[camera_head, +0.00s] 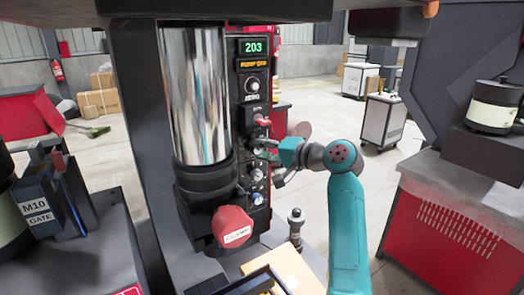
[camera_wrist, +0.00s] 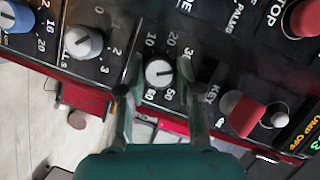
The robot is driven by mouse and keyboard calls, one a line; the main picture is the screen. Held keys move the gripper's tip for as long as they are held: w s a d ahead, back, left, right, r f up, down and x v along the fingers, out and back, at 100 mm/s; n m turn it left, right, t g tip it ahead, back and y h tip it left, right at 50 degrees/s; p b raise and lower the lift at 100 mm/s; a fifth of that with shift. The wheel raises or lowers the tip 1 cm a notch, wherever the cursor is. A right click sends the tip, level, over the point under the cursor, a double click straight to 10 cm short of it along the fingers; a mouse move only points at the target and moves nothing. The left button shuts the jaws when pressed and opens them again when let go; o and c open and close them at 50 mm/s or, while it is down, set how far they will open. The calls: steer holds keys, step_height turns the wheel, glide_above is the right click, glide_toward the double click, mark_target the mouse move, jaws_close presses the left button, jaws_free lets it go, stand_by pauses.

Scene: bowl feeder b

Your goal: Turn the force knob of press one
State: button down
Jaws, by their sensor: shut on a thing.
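The held knob (camera_wrist: 159,73) is a small round pale dial on the dark control panel (camera_wrist: 215,50) in the wrist view. A numbered scale with 10, 20, 30, 50 and 60 surrounds it, and its dark pointer line aims roughly right in that view. I cannot read its name label. My gripper (camera_wrist: 160,77) is shut on this knob, one finger on each side. In the head view my gripper (camera_head: 270,152) meets the panel (camera_head: 241,130) from the right at mid-height, and it partly hides the knob.
A grey knob (camera_wrist: 83,42) and a blue knob (camera_wrist: 15,16) lie to one side, with a red key switch (camera_wrist: 242,112) and red stop button (camera_wrist: 303,18) to the other.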

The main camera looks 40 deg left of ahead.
steer(key=shift+n+t+h, duration=0.3)
steer(key=shift+n+h, duration=0.1)
steer(key=shift+n, duration=0.4)
steer(key=c, duration=0.8)
jaws_free()
steer(key=shift+f, duration=0.1)
steer(key=v, duration=1.2)
